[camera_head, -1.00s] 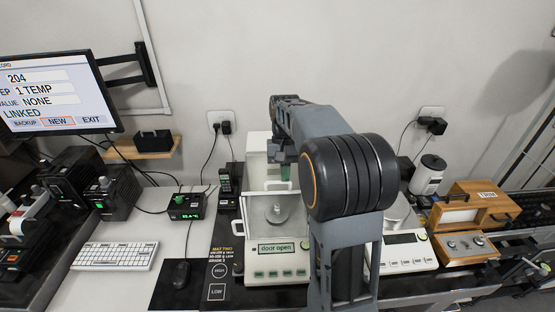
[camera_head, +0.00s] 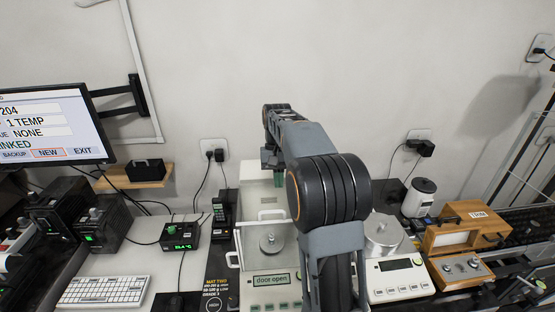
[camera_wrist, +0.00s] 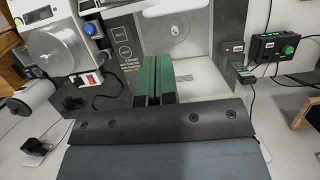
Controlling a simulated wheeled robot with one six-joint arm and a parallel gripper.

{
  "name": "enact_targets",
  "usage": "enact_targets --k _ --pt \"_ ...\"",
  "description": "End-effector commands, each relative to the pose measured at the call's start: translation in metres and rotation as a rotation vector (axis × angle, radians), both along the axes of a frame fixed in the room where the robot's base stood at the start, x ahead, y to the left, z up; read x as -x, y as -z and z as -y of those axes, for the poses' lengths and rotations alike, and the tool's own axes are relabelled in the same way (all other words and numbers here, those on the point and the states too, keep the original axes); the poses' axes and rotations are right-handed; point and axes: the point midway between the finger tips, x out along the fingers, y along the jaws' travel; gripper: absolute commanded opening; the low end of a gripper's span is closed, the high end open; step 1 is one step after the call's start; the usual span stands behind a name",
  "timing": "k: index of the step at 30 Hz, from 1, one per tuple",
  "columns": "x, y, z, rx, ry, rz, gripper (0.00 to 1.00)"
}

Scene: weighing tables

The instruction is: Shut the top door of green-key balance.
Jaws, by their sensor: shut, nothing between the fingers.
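The green-key balance (camera_head: 256,294) stands below my arm in the head view, with green keys and a display reading "door open". Its round pan (camera_head: 271,243) shows inside the clear chamber, and also in the wrist view (camera_wrist: 177,29). A white handle (camera_head: 271,214) shows near the chamber top; the top door's clear panel is hard to make out. My gripper (camera_head: 278,180) is behind that handle, by the white rear housing (camera_head: 254,173), partly hidden by my arm. In the wrist view its green fingers (camera_wrist: 159,80) are together and empty. I cannot tell whether they touch the balance.
A second balance (camera_head: 400,283) stands to the right, partly behind my arm. A green-lit box (camera_head: 180,237) and a black handset (camera_head: 221,215) are to the left. A wooden case (camera_head: 455,238) is further right. The wall stands close behind.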

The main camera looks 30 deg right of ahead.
Motion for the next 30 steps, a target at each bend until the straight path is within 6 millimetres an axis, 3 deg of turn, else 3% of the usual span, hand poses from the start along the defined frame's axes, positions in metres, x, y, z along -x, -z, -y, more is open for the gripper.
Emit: enact_targets --k 3,10,13,15,21,26,30 --pt "-0.007 -0.020 0.001 0.000 -0.003 0.002 0.00" --pt "-0.013 -0.045 0.004 0.000 -0.002 0.001 0.00" --pt "-0.019 -0.034 0.001 -0.005 -0.014 -0.016 0.00" --pt "-0.034 -0.026 -0.005 -0.004 -0.032 -0.007 0.00" --pt "-0.058 -0.035 -0.017 -0.003 -0.032 0.008 0.00" --pt "-0.056 -0.047 -0.020 0.000 -0.010 0.009 0.00" --pt "-0.050 -0.031 -0.022 0.000 -0.001 -0.004 0.00"
